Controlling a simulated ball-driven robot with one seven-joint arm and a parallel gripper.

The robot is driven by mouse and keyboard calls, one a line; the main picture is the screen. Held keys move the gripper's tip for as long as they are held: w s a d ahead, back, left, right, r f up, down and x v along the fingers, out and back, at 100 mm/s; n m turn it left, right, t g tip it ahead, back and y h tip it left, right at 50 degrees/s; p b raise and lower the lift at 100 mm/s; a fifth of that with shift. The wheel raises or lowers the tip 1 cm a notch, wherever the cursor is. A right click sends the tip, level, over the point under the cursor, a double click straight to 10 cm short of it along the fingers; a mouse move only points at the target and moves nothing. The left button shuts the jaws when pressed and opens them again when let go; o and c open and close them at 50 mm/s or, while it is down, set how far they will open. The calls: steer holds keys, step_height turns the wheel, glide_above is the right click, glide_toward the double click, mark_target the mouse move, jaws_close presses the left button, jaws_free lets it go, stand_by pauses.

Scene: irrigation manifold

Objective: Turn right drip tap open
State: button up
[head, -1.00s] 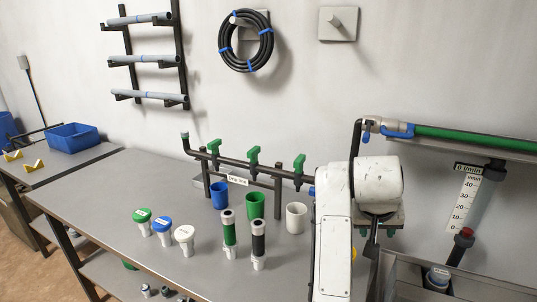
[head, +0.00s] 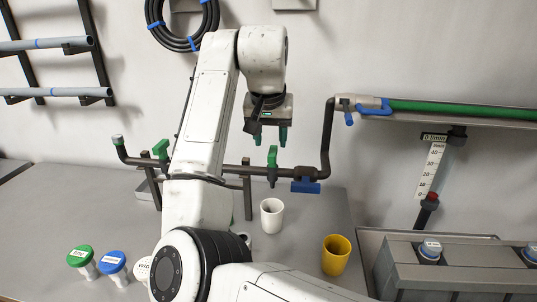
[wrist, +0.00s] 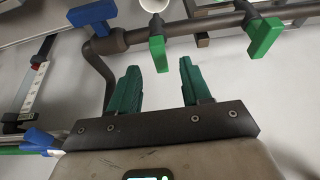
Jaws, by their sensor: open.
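The right drip tap, with a green lever handle (head: 272,157), sits on the dark manifold pipe (head: 240,172), just left of the blue-handled valve (head: 306,185). Its handle stands crosswise to the pipe. My gripper (head: 269,138) is open and empty, with its two green fingers pointing down close above the tap. In the wrist view the same handle (wrist: 157,53) appears just beyond the gap between the fingertips (wrist: 159,67); I see no contact. The left tap (head: 160,149) shows in the head view. My arm hides the middle tap there, but its green handle shows in the wrist view (wrist: 265,38).
A white cup (head: 272,215) stands below the right tap, and a yellow cup (head: 336,255) stands farther right on the bench. A flow gauge (head: 431,170) and grey trough (head: 450,265) are at the right. Green-, blue- and white-capped pieces stand at the left.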

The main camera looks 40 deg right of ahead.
mark_target(272, 152)
steer(key=x, duration=0.7)
steer(key=shift+s+d, duration=0.1)
steer(key=shift+c, duration=0.2)
jaws_close()
